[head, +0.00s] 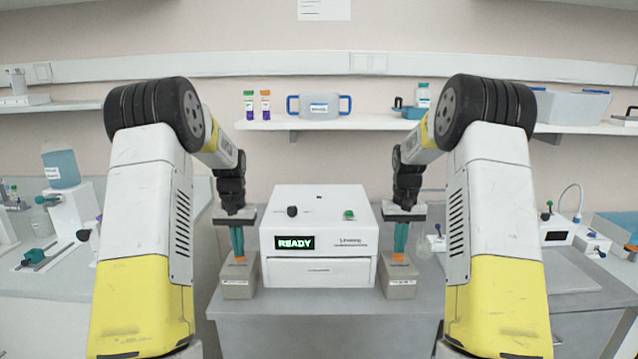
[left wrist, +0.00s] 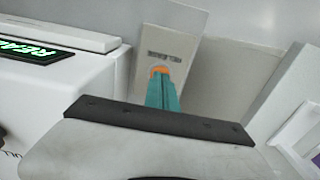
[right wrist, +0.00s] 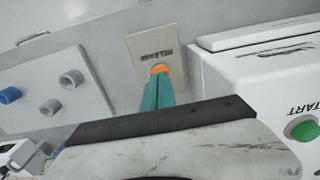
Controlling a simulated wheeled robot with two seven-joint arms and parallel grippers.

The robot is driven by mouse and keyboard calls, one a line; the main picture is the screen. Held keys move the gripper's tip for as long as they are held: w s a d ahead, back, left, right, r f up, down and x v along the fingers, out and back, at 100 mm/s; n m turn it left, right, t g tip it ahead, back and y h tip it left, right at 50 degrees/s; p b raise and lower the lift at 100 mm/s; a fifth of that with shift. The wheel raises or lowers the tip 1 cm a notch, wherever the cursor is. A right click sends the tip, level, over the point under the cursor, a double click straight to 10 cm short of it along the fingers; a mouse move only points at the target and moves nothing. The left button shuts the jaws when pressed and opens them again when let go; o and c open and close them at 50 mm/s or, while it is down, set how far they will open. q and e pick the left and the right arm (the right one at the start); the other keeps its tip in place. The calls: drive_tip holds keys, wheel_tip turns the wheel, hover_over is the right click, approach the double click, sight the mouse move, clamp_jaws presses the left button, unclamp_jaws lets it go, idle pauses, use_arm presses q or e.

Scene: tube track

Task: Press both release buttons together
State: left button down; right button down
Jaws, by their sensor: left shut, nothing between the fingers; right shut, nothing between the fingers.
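The left release box (head: 237,287) stands on the bench left of the white machine, with an orange button (head: 240,262) on top. The right release box (head: 399,288) stands to the machine's right, also with an orange button (head: 398,263). My left gripper (head: 238,252) is shut and points down over the left button, which shows at its tips in the left wrist view (left wrist: 159,70). My right gripper (head: 400,250) is shut over the right button, which shows at its tips in the right wrist view (right wrist: 160,68). I cannot tell whether the tips touch the buttons.
The white machine (head: 319,225) between the boxes has a green READY display (head: 295,242) and a green START button (head: 349,215). A wall shelf with a blue-handled container (head: 319,107) is behind.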

sight(398, 256)
drive_tip(key=shift+f, duration=0.65)
idle(0.6)
drive_tip(key=shift+r, duration=0.15)
idle(0.4)
